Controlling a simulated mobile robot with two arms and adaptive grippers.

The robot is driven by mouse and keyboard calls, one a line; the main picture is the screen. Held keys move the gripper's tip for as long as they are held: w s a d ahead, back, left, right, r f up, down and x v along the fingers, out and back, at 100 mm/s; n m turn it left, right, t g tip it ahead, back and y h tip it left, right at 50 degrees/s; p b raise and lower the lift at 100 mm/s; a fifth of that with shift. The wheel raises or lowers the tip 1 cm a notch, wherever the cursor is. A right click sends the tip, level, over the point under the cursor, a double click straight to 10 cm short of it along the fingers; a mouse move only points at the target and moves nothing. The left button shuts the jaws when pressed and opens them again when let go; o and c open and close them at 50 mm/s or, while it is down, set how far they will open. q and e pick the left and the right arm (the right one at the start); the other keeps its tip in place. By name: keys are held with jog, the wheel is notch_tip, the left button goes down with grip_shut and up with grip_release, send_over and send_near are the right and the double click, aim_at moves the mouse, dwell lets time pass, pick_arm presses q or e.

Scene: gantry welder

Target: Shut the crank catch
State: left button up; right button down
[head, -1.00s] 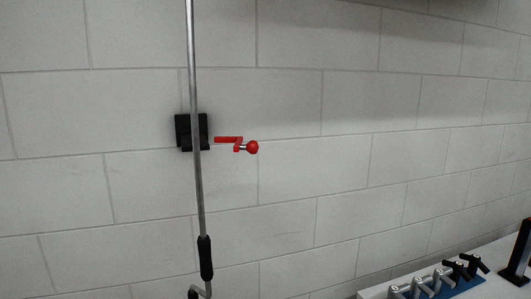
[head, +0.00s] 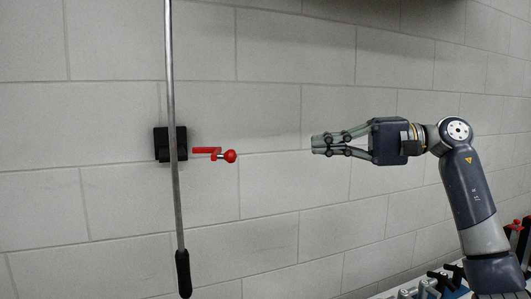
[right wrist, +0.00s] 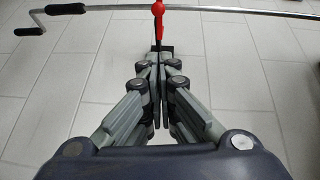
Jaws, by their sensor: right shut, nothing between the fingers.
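The crank catch is a black block (head: 163,144) on the wall with a red lever (head: 206,151) sticking out to the right, ending in a red ball knob (head: 230,156). The crank rod (head: 171,80) runs upright in front of the block, with a black grip (head: 183,272) low down. My right gripper (head: 316,144) points left at the knob from the right, shut and empty, with a clear gap between. In the right wrist view the red lever (right wrist: 158,22) shows just past the fingertips (right wrist: 157,62), and the rod (right wrist: 225,12) crosses behind. My left gripper is not in view.
A bench with several clamps or handles (head: 428,287) stands at the lower right, partly behind my right arm. The pale block wall (head: 270,190) is bare between the catch and my gripper.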

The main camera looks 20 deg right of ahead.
jog(key=s+a+p+x, duration=0.1)
jog(key=p+x, duration=0.5)
jog(key=x, duration=0.7)
jog(key=shift+s, duration=0.65)
jog(key=shift+f, duration=0.2)
